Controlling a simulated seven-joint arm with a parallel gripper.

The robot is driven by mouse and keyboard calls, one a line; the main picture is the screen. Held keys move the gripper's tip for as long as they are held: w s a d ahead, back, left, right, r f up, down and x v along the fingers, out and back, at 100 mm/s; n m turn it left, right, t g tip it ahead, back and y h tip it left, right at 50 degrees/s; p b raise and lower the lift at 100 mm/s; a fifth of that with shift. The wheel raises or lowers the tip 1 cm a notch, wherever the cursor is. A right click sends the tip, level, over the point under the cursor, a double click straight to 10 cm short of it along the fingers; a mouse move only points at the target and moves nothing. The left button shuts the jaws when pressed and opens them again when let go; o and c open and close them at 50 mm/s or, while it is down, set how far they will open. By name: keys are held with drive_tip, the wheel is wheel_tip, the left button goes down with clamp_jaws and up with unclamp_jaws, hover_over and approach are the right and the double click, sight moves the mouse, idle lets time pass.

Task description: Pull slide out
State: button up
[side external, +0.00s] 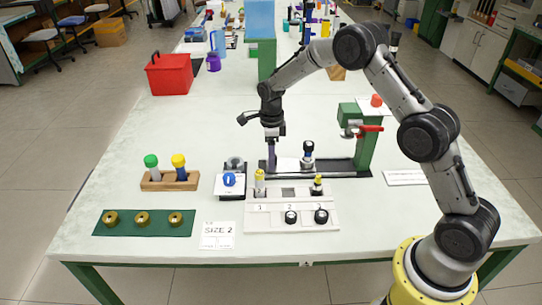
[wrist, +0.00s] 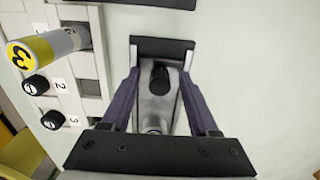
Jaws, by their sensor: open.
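The slide is a grey metal plate (side external: 288,164) on a long black base (side external: 340,172) under a green press. In the wrist view the slide (wrist: 150,108) runs between my fingers, with a black knob (wrist: 160,78) upright near its far end. My gripper (side external: 271,158) is over the slide's left end. In the wrist view my gripper (wrist: 160,60) is open, its fingers on either side of the knob with gaps. In the side view a finger hides the knob. A dark and blue cylinder (side external: 308,153) stands further right on the slide.
The green press upright (side external: 368,148) with a red handle (side external: 370,128) stands to the right. A white numbered rack (side external: 290,197) with yellow-topped rods is close in front. A small white fixture (side external: 230,182) is at left. The tabletop behind the base is clear.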

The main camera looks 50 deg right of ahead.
wheel_tip(320, 180, up, 14)
drive_tip(key=shift+f, duration=0.15)
idle(0.3)
drive_tip(key=shift+a, duration=0.1)
drive_tip(key=s+a+r+n+t, duration=0.1)
drive_tip(key=s+r+t, duration=0.1)
drive_tip(key=s+r, duration=0.45)
drive_tip(key=s+a+r+n+t, duration=0.1)
drive_tip(key=s+a+r, duration=0.15)
drive_tip(key=r, duration=0.75)
drive_tip(key=s+r+n+t, duration=0.2)
drive_tip(key=s+n, duration=0.5)
drive_tip(key=s, duration=0.6)
drive_tip(key=s+a+f+n, duration=0.1)
drive_tip(key=s+f+n, duration=0.8)
drive_tip(key=s+n, duration=0.4)
drive_tip(key=n, duration=0.5)
drive_tip(key=shift+a+t, duration=0.15)
drive_tip(key=shift+t, duration=0.15)
